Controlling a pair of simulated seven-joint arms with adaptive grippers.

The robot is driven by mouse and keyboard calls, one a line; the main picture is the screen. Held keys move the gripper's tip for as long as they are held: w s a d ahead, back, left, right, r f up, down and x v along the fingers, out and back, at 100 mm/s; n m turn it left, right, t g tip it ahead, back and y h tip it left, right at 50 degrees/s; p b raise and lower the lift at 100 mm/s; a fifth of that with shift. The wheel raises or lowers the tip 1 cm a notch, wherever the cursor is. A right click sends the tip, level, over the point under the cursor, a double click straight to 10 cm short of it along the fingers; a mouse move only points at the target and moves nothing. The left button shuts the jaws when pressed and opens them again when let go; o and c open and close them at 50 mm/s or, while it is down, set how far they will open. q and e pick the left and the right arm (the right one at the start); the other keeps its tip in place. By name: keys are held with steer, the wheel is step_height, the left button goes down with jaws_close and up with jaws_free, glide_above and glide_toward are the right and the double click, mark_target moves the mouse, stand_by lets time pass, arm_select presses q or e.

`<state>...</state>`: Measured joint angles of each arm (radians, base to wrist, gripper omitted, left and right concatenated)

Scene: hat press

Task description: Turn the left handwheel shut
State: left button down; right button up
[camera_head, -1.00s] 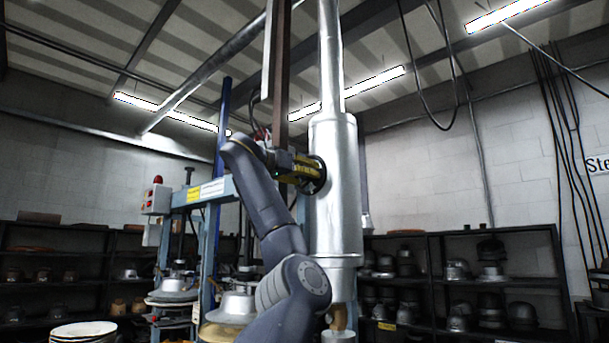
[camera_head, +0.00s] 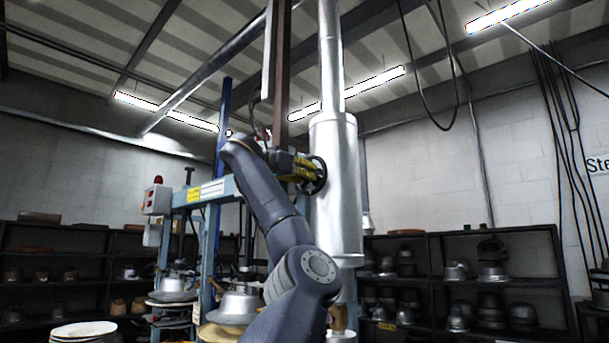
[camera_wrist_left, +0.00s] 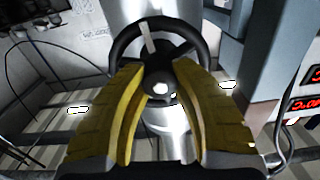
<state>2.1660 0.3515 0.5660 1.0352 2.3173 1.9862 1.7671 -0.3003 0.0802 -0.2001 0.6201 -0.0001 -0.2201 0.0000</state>
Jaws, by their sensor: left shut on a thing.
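The left handwheel (camera_head: 319,173) is a dark round wheel beside the silver vertical cylinder (camera_head: 337,215) in the head view. In the left wrist view the handwheel (camera_wrist_left: 123,40) shows its dark rim, spokes and a pale mark on one spoke. My left gripper (camera_head: 304,172) has yellow fingers and is at the wheel. In the left wrist view the gripper (camera_wrist_left: 158,75) has its fingers on either side of the wheel's hub area, shut on the handwheel. The exact contact is partly hidden by the fingers. My right gripper is in neither view.
A blue press frame (camera_head: 207,240) with a red-topped signal box (camera_head: 157,197) stands at the left. A brown post (camera_head: 281,80) rises behind my arm. Shelves with metal hat forms (camera_head: 490,270) line the back right wall. Cables hang at the upper right.

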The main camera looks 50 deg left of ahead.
arm_select(q)
steer(key=m, duration=0.9)
steer(key=shift+m, duration=0.4)
steer(key=m, duration=0.4)
steer(key=shift+m, duration=0.3)
steer(key=m, duration=0.4)
steer(key=shift+m, duration=0.3)
steer(key=m, duration=0.4)
steer(key=shift+m, duration=0.3)
steer(key=m, duration=0.4)
steer(key=shift+r+m+h, duration=0.1)
steer(key=shift+m+h, duration=0.2)
steer(key=m, duration=0.4)
steer(key=shift+r+m, duration=0.1)
steer(key=shift+m, duration=0.2)
steer(key=shift+s+m, duration=0.1)
steer(key=shift+m, duration=2.2)
